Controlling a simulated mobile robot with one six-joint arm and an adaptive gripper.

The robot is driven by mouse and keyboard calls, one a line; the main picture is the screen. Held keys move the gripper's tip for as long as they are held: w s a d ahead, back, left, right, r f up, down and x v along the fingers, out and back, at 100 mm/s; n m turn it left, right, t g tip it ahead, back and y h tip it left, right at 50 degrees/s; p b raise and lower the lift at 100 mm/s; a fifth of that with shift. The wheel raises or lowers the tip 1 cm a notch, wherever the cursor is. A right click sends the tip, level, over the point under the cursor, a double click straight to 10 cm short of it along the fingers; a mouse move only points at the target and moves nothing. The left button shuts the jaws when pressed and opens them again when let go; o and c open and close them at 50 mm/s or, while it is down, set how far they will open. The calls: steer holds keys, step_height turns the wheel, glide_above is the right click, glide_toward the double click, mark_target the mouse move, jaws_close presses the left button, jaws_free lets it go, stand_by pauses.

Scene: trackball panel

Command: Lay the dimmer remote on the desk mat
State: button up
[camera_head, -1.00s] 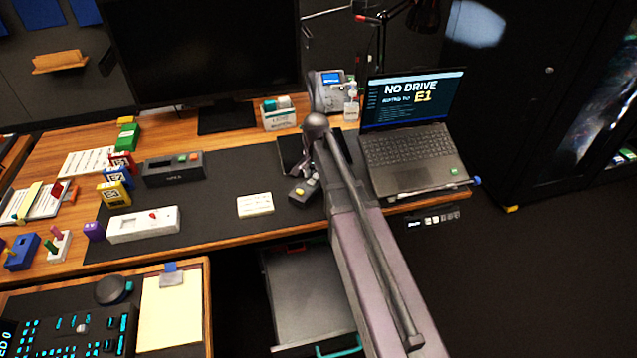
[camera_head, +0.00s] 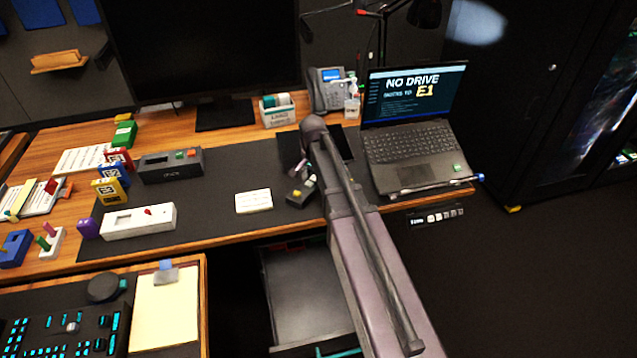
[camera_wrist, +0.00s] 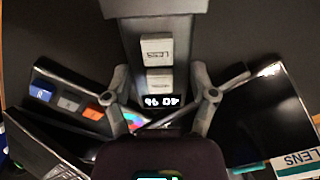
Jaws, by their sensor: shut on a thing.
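My gripper (camera_wrist: 165,100) is shut on a dark grey device that looks like the dimmer remote (camera_wrist: 130,52). In the wrist view the device has two pale buttons, one marked LESS, and a lit number display, and it runs up out of the picture. In the head view my gripper (camera_head: 303,167) is over the right part of the dark desk mat (camera_head: 225,177), partly hidden by my arm. I cannot tell whether the remote touches the mat.
A laptop (camera_head: 412,150) stands right, a LENS box (camera_head: 278,110) behind. The mat between card and grey button box (camera_head: 170,165) is clear.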

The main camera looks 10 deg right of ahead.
mark_target(313, 178)
steer(key=shift+f, duration=0.15)
steer(key=shift+f, duration=0.1)
steer(key=o, duration=1.1)
steer(key=shift+r, duration=0.2)
step_height(313, 178, up, 12)
steer(key=p, duration=1.2)
stand_by(0.3)
steer(key=s+n, duration=0.9)
steer(key=s, duration=0.9)
steer(key=shift+s+a, duration=0.4)
steer(key=shift+a, duration=0.05)
